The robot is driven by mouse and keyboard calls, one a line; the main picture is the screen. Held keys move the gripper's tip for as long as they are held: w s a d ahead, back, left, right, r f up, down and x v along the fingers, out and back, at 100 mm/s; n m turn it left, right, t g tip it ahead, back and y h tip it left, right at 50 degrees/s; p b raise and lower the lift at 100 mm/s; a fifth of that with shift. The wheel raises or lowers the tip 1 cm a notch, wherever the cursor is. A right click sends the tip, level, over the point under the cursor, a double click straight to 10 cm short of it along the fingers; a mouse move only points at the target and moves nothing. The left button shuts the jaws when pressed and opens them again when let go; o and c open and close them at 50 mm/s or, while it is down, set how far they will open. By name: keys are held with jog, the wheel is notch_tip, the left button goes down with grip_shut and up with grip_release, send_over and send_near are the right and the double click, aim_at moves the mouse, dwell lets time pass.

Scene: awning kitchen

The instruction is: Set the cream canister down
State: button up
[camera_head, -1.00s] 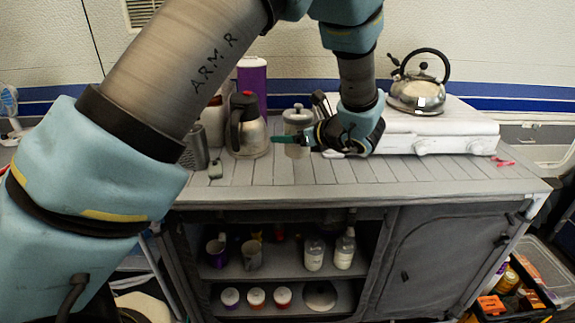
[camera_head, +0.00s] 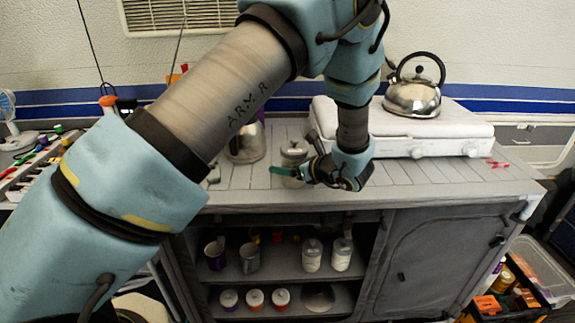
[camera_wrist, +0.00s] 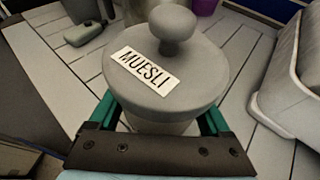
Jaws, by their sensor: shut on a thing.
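The cream canister (camera_head: 292,157) has a grey knobbed lid; it is at the counter's front part in the head view. In the wrist view the canister's lid (camera_wrist: 168,65) fills the middle, with a label reading "MUESLI". My gripper (camera_head: 290,171) is shut around the canister's body below the lid, with a green finger on each side. The canister looks upright. Its base is hidden, so I cannot tell whether it touches the slatted counter (camera_head: 420,180).
A white stove (camera_head: 440,133) with a steel kettle (camera_head: 412,98) stands to the right. A steel jug (camera_head: 246,147) is to the left, partly behind my arm. A small grey object (camera_wrist: 84,33) lies left of the canister in the wrist view. Bare slats show around it.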

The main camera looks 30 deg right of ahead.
jog(key=o, duration=1.3)
jog(key=shift+r, duration=0.25)
jog(key=b+v, duration=0.2)
jog(key=v, duration=1)
jog(key=shift+s+f, duration=0.1)
jog(key=shift+s, duration=0.05)
